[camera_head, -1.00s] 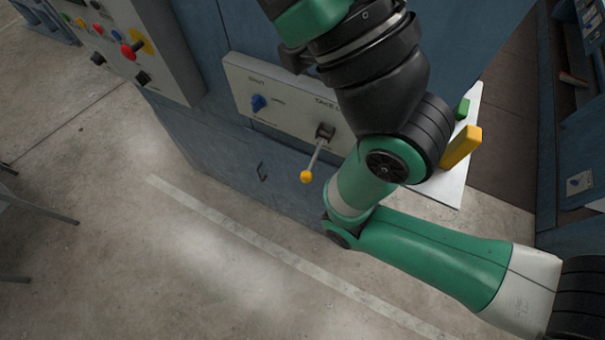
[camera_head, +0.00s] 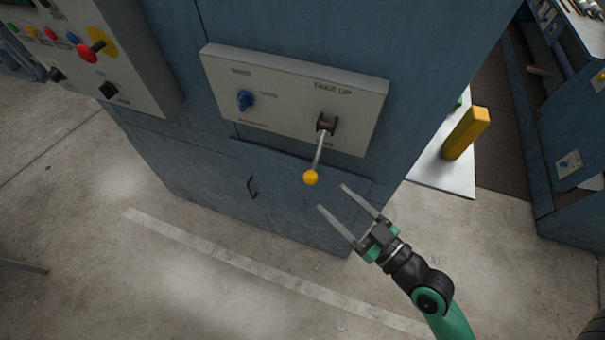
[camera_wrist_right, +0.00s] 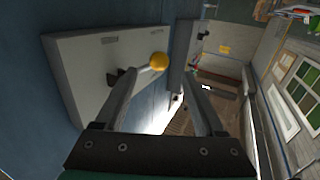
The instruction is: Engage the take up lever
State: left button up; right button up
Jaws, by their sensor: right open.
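The take up lever (camera_head: 319,152) is a metal rod with a yellow ball knob (camera_head: 311,178). It sticks out and down from the panel labelled TAKE UP (camera_head: 218,85) on the blue cabinet. My right gripper (camera_head: 332,197) is open and empty, its two long fingers pointing up and left, just right of and below the knob. In the right wrist view the yellow knob (camera_wrist_right: 159,62) shows beyond the fingers, nearer the left one, with the panel (camera_wrist_right: 75,70) behind it. I see no contact between the fingers and the knob. My left gripper is not in view.
A control box with a red knob (camera_head: 88,54) is at upper left. A yellow block (camera_head: 466,133) stands on a white surface at right. The floor (camera_head: 230,290) in front is clear.

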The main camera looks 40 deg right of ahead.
aim_at(318, 155)
jog(key=w+p, duration=0.2)
jog(key=w, duration=1)
jog(key=shift+d+r+p, duration=0.15)
jog(key=shift+d+p, duration=0.25)
jog(key=shift+s, duration=0.1)
grip_shut()
jog(key=shift+r, duration=0.15)
dwell(0.5)
